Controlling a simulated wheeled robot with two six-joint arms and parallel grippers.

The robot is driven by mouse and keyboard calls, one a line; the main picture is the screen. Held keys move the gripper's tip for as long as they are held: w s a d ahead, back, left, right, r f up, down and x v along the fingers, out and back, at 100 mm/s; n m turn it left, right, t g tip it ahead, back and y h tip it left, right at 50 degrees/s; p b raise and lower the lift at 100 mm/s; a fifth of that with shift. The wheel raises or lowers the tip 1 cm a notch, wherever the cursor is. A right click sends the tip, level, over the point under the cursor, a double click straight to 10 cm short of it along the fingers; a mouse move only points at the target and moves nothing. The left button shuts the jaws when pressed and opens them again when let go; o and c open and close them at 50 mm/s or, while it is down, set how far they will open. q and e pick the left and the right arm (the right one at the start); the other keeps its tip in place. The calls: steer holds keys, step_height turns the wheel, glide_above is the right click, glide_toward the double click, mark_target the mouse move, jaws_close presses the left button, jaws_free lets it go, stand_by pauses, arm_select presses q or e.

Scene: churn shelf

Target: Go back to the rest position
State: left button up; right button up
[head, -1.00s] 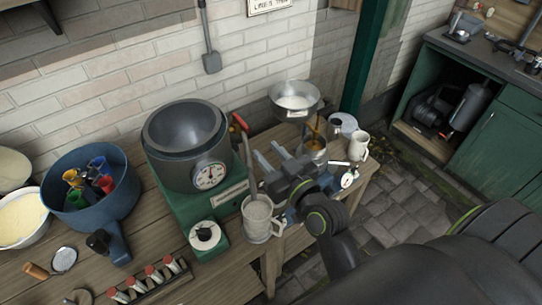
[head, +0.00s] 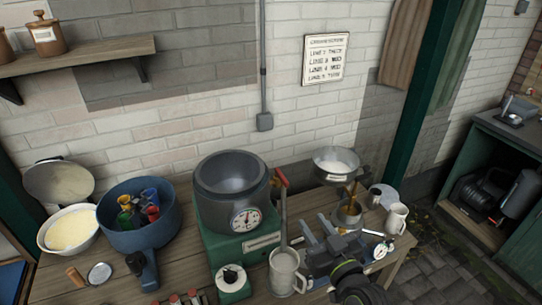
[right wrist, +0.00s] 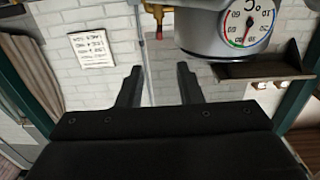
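My left gripper is not in the head view.
A grey churn pot (head: 232,180) with a dial sits on a green base. A clear mug (head: 284,272), a white mug (head: 397,220) and a pan of white stuff (head: 336,166) are close to my right gripper. A blue pot (head: 142,235) stands left.

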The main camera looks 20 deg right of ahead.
steer(key=s+d+f+m+g+h, duration=0.1)
steer(key=s+d+f+g, duration=0.2)
steer(key=s+f+g, duration=0.35)
steer(key=s+d+f+g+h, duration=0.2)
steer(key=s+d+f+g, duration=0.1)
steer(key=s, duration=0.7)
steer(key=s+d+f+m+g+h, duration=0.1)
steer(key=s+d+f+g, duration=0.2)
steer(key=s+f+g, duration=0.35)
steer(key=s+a+f+b+x, duration=0.1)
steer(key=s+x, duration=0.2)
steer(key=x, duration=0.9)
steer(key=s+a+b+x, duration=0.1)
steer(key=s+b+x, duration=0.1)
steer(key=x, duration=1)
steer(key=s+a+f+b, duration=0.1)
steer(key=s+f+b, duration=0.1)
steer(key=s+f, duration=1.3)
step_height(320, 180, down, 5)
steer(key=shift+s+a+g+y, duration=0.2)
steer(key=shift+a+g+y, duration=0.1)
steer(key=shift+a+y, duration=0.1)
